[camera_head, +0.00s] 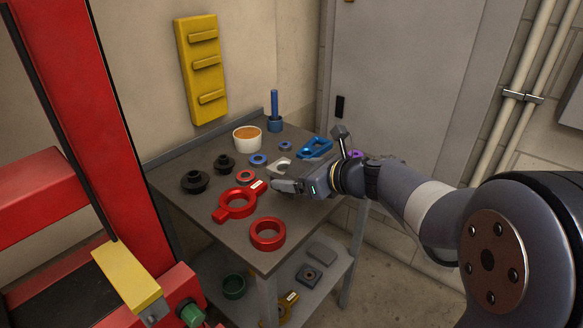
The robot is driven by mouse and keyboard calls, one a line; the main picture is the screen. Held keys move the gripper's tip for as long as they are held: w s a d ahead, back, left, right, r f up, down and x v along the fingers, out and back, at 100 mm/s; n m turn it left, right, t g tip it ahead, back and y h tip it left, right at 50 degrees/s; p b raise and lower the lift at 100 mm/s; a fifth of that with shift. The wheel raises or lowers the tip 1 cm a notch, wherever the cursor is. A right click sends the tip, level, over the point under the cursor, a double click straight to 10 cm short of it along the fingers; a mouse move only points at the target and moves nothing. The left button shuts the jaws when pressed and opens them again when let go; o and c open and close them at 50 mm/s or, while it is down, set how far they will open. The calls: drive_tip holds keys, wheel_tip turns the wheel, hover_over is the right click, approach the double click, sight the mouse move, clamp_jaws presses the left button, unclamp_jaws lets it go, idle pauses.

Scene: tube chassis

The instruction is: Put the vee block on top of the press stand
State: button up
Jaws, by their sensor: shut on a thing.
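My gripper (284,186) reaches in from the right over the grey work table (185,195). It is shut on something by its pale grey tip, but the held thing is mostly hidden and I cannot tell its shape. I cannot clearly make out the vee block. A large red frame (85,110) stands at the left and looks like the press stand. Its lower red beam carries a yellow block (123,275) with a grey metal end. The gripper is well to the right of this frame, apart from it.
The table holds a red ring (267,234), a red ring with a handle (234,204), black flanged parts (195,181), a white cup (247,138), blue parts (315,147) and a pale holed plate (279,165). A lower shelf (210,265) holds more parts. A yellow rack (202,68) hangs on the wall.

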sight(298, 204)
drive_tip(key=shift+f+b, duration=0.95)
drive_tip(key=shift+f, duration=1.7)
drive_tip(key=shift+f, duration=0.15)
drive_tip(key=o, duration=1.8)
drive_tip(key=shift+c, duration=0.2)
drive_tip(key=shift+r, duration=0.2)
drive_tip(key=p+v, duration=0.2)
drive_tip(key=v, duration=1)
drive_tip(key=shift+f, duration=0.2)
